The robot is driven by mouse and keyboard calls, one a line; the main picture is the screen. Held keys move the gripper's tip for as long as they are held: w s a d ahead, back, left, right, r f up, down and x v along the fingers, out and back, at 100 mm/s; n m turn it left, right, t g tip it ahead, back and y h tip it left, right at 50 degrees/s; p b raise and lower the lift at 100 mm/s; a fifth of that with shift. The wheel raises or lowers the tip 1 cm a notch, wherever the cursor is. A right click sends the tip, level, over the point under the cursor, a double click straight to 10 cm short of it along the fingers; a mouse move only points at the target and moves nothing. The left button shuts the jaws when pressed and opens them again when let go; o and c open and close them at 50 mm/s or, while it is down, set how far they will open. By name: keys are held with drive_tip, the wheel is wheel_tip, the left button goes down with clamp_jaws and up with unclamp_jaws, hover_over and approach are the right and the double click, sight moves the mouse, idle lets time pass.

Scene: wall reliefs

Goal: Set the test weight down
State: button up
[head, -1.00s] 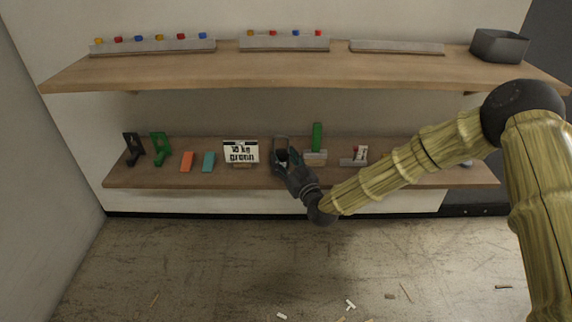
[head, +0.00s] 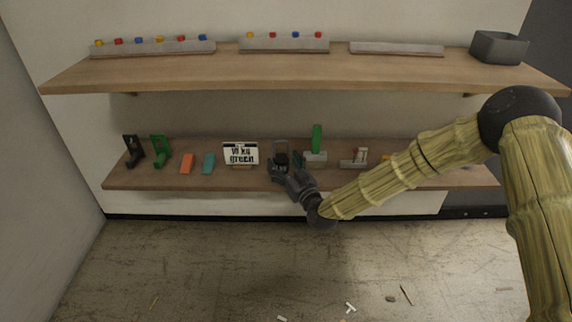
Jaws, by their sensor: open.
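My gripper (head: 286,165) is at the lower shelf (head: 240,180), right of the white card. Its fingers are spread open. A dark grey block-like object (head: 281,146), which I take for the test weight, stands upright just behind and between the fingers. Its lower part is hidden by the gripper, so I cannot tell whether the fingers still touch it or see its base meet the shelf. The white card (head: 240,153) with black print stands on the shelf to the left; its text is not clearly readable now.
A grey block with a green upright (head: 317,140) stands close on the right. Orange (head: 187,163) and teal (head: 208,163) blocks and black and green brackets are to the left. The upper shelf (head: 300,70) overhangs, with peg rails and a dark bin (head: 498,47). Small litter lies on the floor.

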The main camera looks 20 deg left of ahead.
drive_tip(key=shift+r, duration=0.15)
drive_tip(key=p+v, duration=0.2)
drive_tip(key=v, duration=1)
drive_tip(key=s+d+f+m+g+h, duration=0.1)
drive_tip(key=s+d+f+g+h, duration=0.1)
drive_tip(key=s+d+f, duration=0.5)
drive_tip(key=s+d+f+m+g+h, duration=0.25)
drive_tip(key=s+d+f, duration=0.2)
drive_tip(key=f, duration=0.45)
drive_tip(key=s+d+f+m+g+h, duration=0.1)
drive_tip(key=s+d+f+g+h, duration=0.25)
drive_tip(key=s+f, duration=0.35)
drive_tip(key=s+d+f+m+g+h, duration=0.2)
drive_tip(key=s+d, duration=0.8)
drive_tip(key=s, duration=0.1)
drive_tip(key=s+d+f+m+g+h, duration=0.2)
drive_tip(key=s+d+f+g+h, duration=0.1)
drive_tip(key=s+d, duration=0.8)
drive_tip(key=shift+s+d+m+g, duration=0.15)
drive_tip(key=shift+d+m+g, duration=0.15)
drive_tip(key=shift+m, duration=0.05)
